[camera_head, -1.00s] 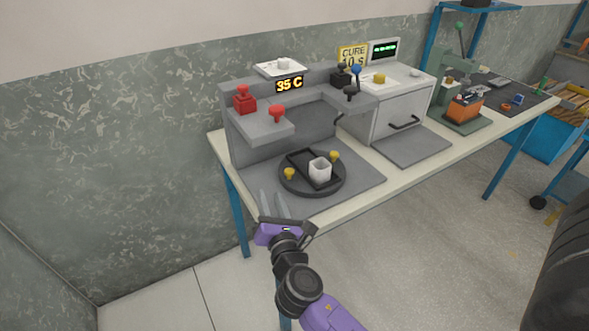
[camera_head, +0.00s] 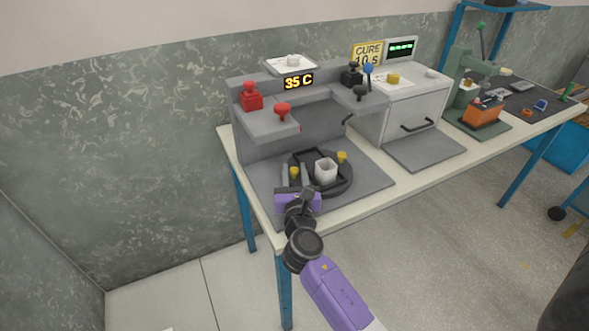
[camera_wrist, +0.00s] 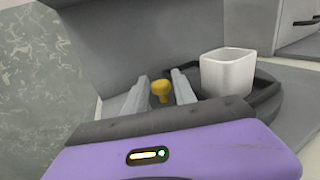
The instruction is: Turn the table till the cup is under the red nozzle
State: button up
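The round dark turntable (camera_head: 345,188) lies on the grey base of the dispenser, with a raised black rectangular frame on it. The white cup (camera_head: 326,171) stands upright on it, right of my gripper in the wrist view (camera_wrist: 229,73). Two yellow knobs stand on its rim: the left knob (camera_head: 294,173) and the right knob (camera_head: 342,157). My gripper (camera_head: 295,176) is open, its fingers on either side of the left knob, which shows between them in the wrist view (camera_wrist: 160,90). I cannot tell whether they touch it. The red nozzle (camera_head: 283,110) is at the left shelf, above and left of the cup.
A red block-shaped part (camera_head: 250,97) sits on the left shelf. A black nozzle (camera_head: 359,93) is at the right shelf. A display (camera_head: 298,82) reads 35 C. A white oven (camera_head: 415,115) stands to the right, with a green press (camera_head: 468,85) beyond. The table's front edge is clear.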

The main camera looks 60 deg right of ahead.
jog(key=shift+w+d, duration=0.25)
jog(key=shift+d, duration=0.1)
jog(key=shift+c, duration=0.4)
grip_shut()
dwell(0.9)
